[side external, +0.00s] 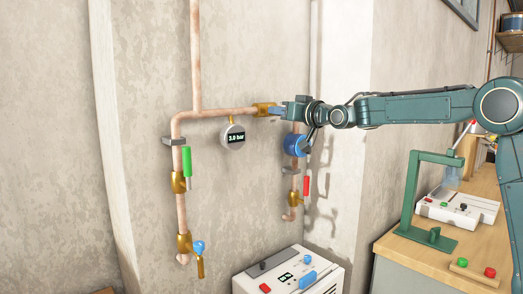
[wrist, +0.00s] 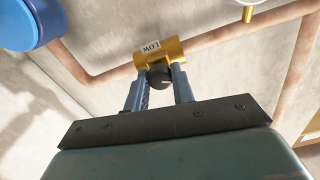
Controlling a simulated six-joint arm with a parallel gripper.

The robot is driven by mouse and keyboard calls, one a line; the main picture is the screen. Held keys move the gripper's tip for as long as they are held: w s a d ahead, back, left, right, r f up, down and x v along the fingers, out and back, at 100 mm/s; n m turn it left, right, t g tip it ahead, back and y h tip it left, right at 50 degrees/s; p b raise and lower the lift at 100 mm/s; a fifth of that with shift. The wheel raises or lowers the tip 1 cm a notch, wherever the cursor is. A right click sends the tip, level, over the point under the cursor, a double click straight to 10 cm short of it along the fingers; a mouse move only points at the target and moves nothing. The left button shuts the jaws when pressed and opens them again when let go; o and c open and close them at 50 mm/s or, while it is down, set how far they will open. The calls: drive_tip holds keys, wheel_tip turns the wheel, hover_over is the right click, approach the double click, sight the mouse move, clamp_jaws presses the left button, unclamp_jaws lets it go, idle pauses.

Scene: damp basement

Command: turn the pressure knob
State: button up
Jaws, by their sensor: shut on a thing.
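The pressure knob (wrist: 159,79) is a dark round knob with a pale mark, on a brass fitting (wrist: 172,50) with a "LOW" label (wrist: 151,47). My gripper (wrist: 158,75) is shut on the knob, one blue-grey finger on each side. In the side view my gripper (side external: 282,111) reaches in from the right to the brass fitting (side external: 264,109) on the copper pipe; the knob is hidden there. A round gauge (side external: 234,137) hangs from the pipe just left of it and reads 3.0 bar.
A blue round housing (side external: 295,145) sits just below my gripper. A green-handled valve (side external: 187,162) and a red-handled one (side external: 306,186) are on the pipes. A white control box (side external: 322,282) stands below. A workbench (side external: 402,247) with a green stand is at right.

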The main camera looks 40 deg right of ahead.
drive_tip(key=n, duration=0.9)
idle(0.3)
drive_tip(key=o, duration=1)
drive_tip(key=shift+s, duration=0.2)
drive_tip(key=shift+s, duration=6.75)
drive_tip(key=shift+a, duration=0.1)
